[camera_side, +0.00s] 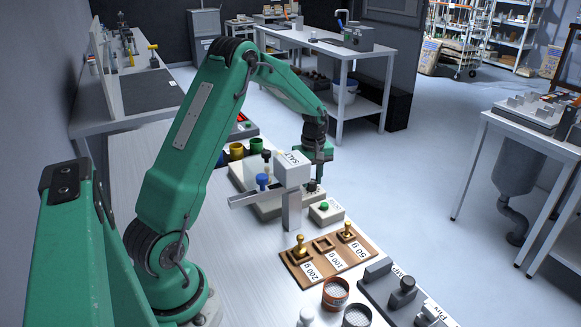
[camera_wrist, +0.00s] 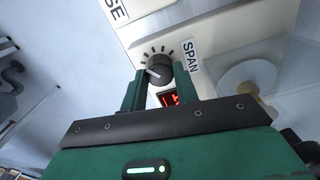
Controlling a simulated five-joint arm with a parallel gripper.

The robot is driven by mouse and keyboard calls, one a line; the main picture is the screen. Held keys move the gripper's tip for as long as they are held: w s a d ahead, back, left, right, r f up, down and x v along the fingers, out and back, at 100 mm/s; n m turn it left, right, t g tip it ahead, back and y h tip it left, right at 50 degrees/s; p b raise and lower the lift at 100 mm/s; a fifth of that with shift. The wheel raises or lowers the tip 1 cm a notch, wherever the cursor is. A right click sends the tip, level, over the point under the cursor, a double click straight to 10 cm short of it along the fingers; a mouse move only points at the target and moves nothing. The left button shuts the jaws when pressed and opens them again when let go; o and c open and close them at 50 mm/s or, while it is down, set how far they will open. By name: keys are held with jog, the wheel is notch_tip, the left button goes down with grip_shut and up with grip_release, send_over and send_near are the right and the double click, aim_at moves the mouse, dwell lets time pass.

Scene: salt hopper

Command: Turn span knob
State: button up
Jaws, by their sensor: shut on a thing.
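The span knob (camera_wrist: 158,69) is a dark round dial with a white pointer line and tick marks around it, beside the label SPAN (camera_wrist: 189,56) in the wrist view. My gripper (camera_wrist: 160,88) has its two green fingers on either side of the knob and is shut on it. A small red lit display (camera_wrist: 169,99) shows between the fingers, partly cut off. In the side view my gripper (camera_side: 314,182) points down at the pale base of the salt hopper (camera_side: 292,168). There the knob is mostly hidden by the gripper and hopper.
A green button (camera_side: 324,206) sits on a small box close in front of the gripper. A wooden weight board (camera_side: 328,257) with brass weights lies nearer the camera. Yellow and green cups (camera_side: 256,145) stand behind the hopper.

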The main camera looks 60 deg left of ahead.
jog(key=shift+m, duration=0.7)
jog(key=o, duration=1)
jog(key=shift+r, duration=3.95)
